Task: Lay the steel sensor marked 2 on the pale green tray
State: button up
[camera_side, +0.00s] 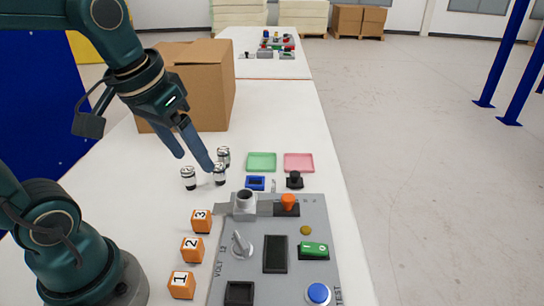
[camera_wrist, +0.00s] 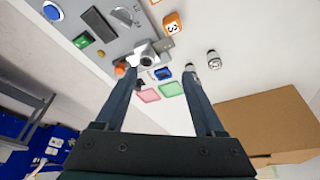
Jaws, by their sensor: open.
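Three small steel cylinders with dark bands stand on the white table: a left one (camera_side: 188,178), a middle one (camera_side: 219,175) and a rear one (camera_side: 224,156). Their marks are too small to read, so I cannot tell which is 2. In the wrist view one cylinder (camera_wrist: 213,58) stands clear and another (camera_wrist: 187,66) is at my right fingertip in the picture. The pale green tray (camera_side: 262,161) looks empty and also shows in the wrist view (camera_wrist: 170,89). My gripper (camera_side: 196,161) is open and empty, its fingertips near the cylinders; whether they touch is unclear.
A pink tray (camera_side: 299,162) lies right of the green one. A cardboard box (camera_side: 205,88) stands behind the cylinders. A grey control panel (camera_side: 272,260) and numbered orange cubes (camera_side: 192,249) are in front. A blue device (camera_side: 255,183) and black knob (camera_side: 294,180) lie before the trays.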

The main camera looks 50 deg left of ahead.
jog(key=s+d, duration=0.1)
jog(key=s+d+f+m+t, duration=0.1)
jog(key=s+d+m, duration=0.1)
jog(key=shift+s+d+f+h, duration=0.25)
jog(key=shift+s+f+h, duration=0.1)
jog(key=shift+h, duration=0.05)
jog(key=shift+o, duration=0.4)
jog(key=shift+s+d+f+m+t, duration=0.15)
jog(key=shift+s+d+m+t, duration=0.05)
jog(key=shift+m+t, duration=0.1)
